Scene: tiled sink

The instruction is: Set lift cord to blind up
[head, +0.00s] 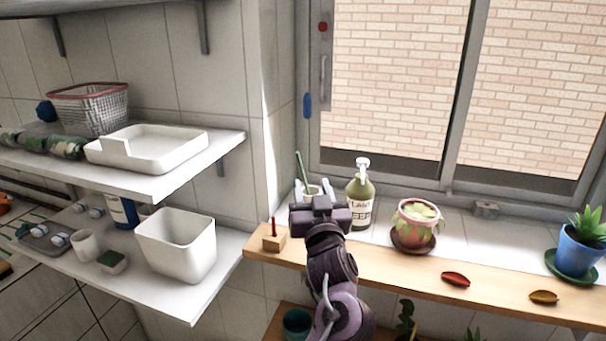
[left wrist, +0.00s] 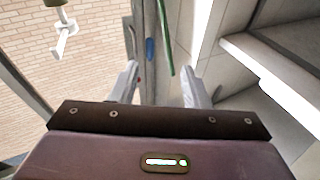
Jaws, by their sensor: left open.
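A blue oval piece (head: 307,105) sits low on the left side of the window frame, and a red round piece (head: 322,27) sits higher up. I cannot tell which of them belongs to the lift cord; no cord line or blind slats show clearly. The blue piece also shows in the left wrist view (left wrist: 150,50), beyond my fingers. My left gripper (head: 314,188) is open and empty above the wooden sill, below the blue piece and apart from it. In the left wrist view its two fingers (left wrist: 160,82) stand wide apart. My right gripper is out of view.
A green stick in a cup (head: 299,168) stands close behind my left gripper. A pump bottle (head: 361,196) stands just right of it, with a pink pot (head: 418,224) beyond. White shelves (head: 222,150) jut out at left. The wooden sill (head: 385,275) has bare stretches.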

